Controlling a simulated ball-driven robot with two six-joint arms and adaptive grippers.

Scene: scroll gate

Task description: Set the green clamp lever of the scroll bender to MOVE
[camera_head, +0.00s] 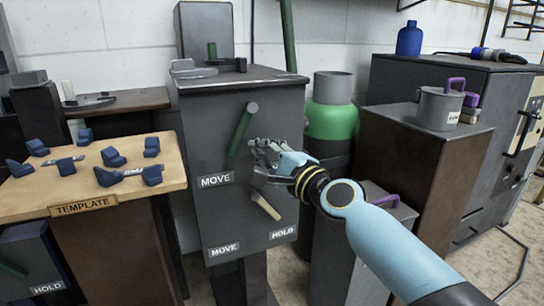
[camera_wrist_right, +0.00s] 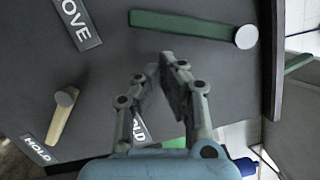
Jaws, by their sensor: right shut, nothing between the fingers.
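The scroll bender is a dark grey cabinet (camera_head: 245,90). Its green clamp lever (camera_head: 241,132) is on the front face, slanting down-left from a round grey pivot, with its free end near the upper MOVE label (camera_head: 216,180). The lever (camera_wrist_right: 185,24) and part of the MOVE label (camera_wrist_right: 76,22) also show in the right wrist view. A second label ending in "LD" (camera_wrist_right: 139,130) is partly hidden by my fingers. My right gripper (camera_head: 257,150) is shut and empty, to the right of the lever and apart from it; it also shows in the wrist view (camera_wrist_right: 170,62). My left gripper is out of view.
A beige lever (camera_head: 265,206) is lower on the same face, with its own MOVE (camera_head: 223,249) and HOLD (camera_head: 282,232) labels. A TEMPLATE table (camera_head: 165,180) with blue blocks stands left. A green cylinder (camera_head: 332,120) and a brown cabinet (camera_head: 400,160) stand right.

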